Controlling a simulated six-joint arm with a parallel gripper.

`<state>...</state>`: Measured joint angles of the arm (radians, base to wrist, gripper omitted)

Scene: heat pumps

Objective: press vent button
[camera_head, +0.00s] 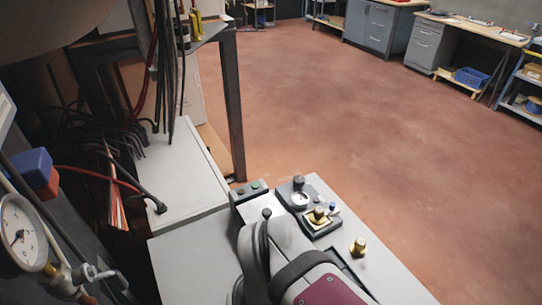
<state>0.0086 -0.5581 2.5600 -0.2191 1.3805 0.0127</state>
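A small dark control box (249,191) stands on the light grey bench top. It has a green button (255,184) and a darker, reddish button (241,191). I cannot read any label, so I cannot tell which control is the vent button. Beside it on the right is a dark panel (304,206) with a round dial (299,199), a black knob (298,182), a brass knob (319,212) and a small blue knob (333,207). A grey, rounded body with a dark band and maroon patch, probably my arm, covers the bench's front. I cannot make out my gripper's fingers.
The bench top (190,262) is bare at left. A brass fitting (358,247) stands at right. A grey box (184,176) with cables is behind left; a pressure gauge (21,232) is at far left. Open floor (370,125) lies beyond, with cabinets (376,28) at the back.

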